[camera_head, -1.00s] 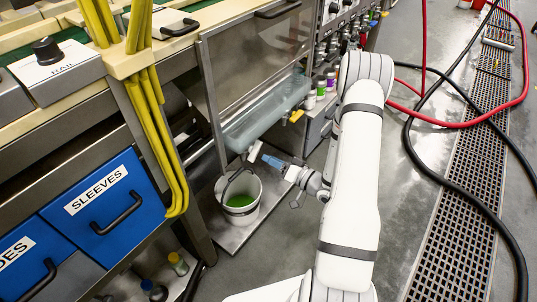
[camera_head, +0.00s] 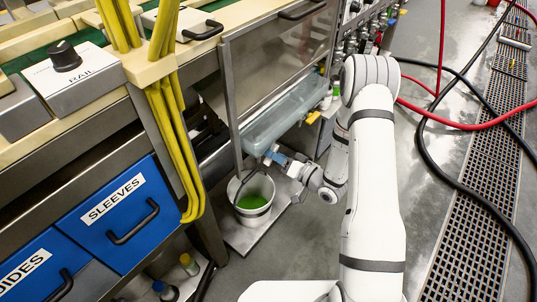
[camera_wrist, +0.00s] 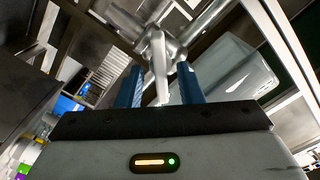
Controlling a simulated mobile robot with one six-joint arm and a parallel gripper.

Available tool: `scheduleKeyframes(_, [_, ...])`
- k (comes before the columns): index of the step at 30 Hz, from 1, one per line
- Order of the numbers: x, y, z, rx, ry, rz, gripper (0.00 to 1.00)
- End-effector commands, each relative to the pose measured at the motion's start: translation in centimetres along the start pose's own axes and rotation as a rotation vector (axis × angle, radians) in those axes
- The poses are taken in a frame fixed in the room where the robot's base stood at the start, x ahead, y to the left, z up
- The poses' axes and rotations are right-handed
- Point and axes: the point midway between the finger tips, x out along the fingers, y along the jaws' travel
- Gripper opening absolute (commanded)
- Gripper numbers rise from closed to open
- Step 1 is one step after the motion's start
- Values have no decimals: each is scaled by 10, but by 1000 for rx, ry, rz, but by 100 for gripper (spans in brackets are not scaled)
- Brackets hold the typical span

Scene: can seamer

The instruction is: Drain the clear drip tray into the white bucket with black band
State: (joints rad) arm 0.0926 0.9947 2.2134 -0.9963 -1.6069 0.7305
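The clear drip tray (camera_head: 287,112) hangs under the machine's front panel in the head view. It also shows in the wrist view (camera_wrist: 235,72). The white bucket with black band (camera_head: 254,212) stands below the tray's near end, upright, with green liquid inside. My gripper (camera_head: 268,155) is at the tray's near end, above the bucket's rim. In the wrist view my blue fingers (camera_wrist: 160,85) are apart, with a white lever (camera_wrist: 159,62) on a metal valve body (camera_wrist: 160,42) between them. There appears to be a gap on both sides of the lever. The tray's outlet is not clear to see.
The bucket stands on a flat metal plate (camera_head: 238,238). A steel leg (camera_head: 209,220) and yellow cables (camera_head: 178,150) are left of it. Blue drawers (camera_head: 118,210) are further left. Hoses (camera_head: 440,165) and a floor grate (camera_head: 470,190) lie right. Floor between is open.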

Motion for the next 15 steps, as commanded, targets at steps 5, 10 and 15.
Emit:
scheduleKeyframes(5, [17, 0, 1, -1, -1, -1, 33])
scheduleKeyframes(10, [19, -1, 0, 0, -1, -1, 33])
scheduleKeyframes(15, [19, -1, 0, 0, -1, -1, 30])
